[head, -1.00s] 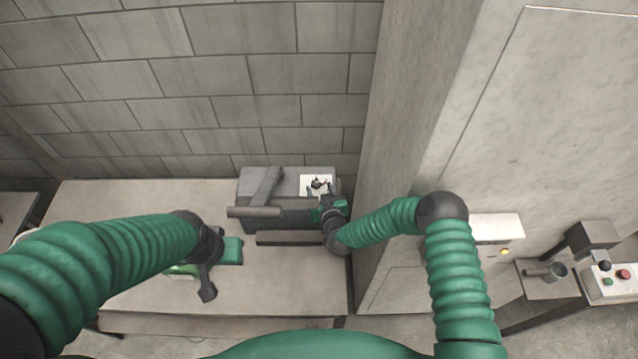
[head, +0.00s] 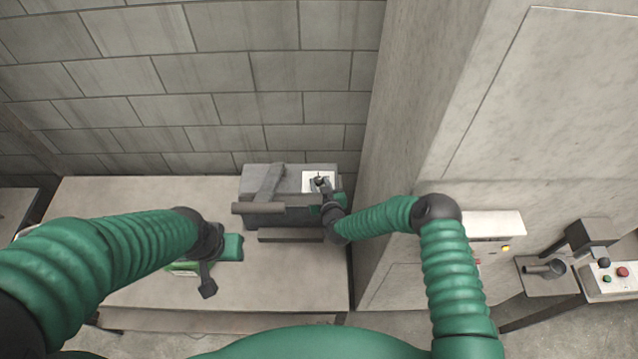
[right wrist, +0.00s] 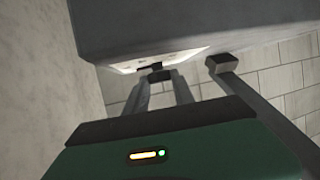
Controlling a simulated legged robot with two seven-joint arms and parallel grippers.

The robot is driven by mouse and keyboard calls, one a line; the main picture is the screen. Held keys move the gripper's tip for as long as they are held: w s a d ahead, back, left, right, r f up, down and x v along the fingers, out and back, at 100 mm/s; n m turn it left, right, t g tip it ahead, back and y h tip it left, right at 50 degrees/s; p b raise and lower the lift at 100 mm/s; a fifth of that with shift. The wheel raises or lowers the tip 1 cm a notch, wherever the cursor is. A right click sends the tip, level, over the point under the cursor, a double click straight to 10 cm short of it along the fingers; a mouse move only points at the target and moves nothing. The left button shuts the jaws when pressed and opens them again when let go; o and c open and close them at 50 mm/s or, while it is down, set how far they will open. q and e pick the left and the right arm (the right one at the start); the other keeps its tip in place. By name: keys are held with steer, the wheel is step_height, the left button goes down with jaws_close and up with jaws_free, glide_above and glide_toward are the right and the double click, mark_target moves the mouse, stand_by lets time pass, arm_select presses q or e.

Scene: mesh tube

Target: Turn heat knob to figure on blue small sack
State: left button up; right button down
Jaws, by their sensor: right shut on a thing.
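The heat knob (right wrist: 155,70) is a small dark knob on the white panel (head: 308,178) of a grey box-shaped machine (head: 290,212). My right gripper (head: 320,182) is at that panel, with its fingers shut on the knob. In the right wrist view, the fingertips (right wrist: 160,77) meet at the dark knob against the pale panel. The knob's markings cannot be read. My left gripper (head: 207,285) hangs low over the left part of the table; its finger opening cannot be made out. No blue small sack can be made out.
The machine has a grey bar (head: 258,208) in front, also seen near my right gripper in the wrist view (right wrist: 222,66). A bright green thing (head: 182,268) lies under my left arm. A wall column stands close right of the table (head: 275,290).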

steer(key=shift+a+r, duration=0.1)
steer(key=shift+m+h, duration=0.4)
steer(key=shift+h+b, duration=0.3)
steer(key=shift+b, duration=0.05)
steer(key=m+h+b, duration=0.2)
steer(key=shift+a+f+m+t+h, duration=0.2)
steer(key=shift+a+m+t+h, duration=0.1)
steer(key=shift+a, duration=0.1)
steer(key=m+h+b, duration=0.2)
steer(key=h+b, duration=0.1)
steer(key=shift+w+a+m, duration=0.1)
steer(key=shift+a+m, duration=0.05)
steer(key=shift+m, duration=0.25)
steer(key=shift+a+r+m+g+h+b, duration=0.1)
steer(key=shift+m+g+h+b, duration=0.5)
steer(key=shift+b, duration=0.45)
steer(key=shift+r+h, duration=0.1)
steer(key=shift+h, duration=0.2)
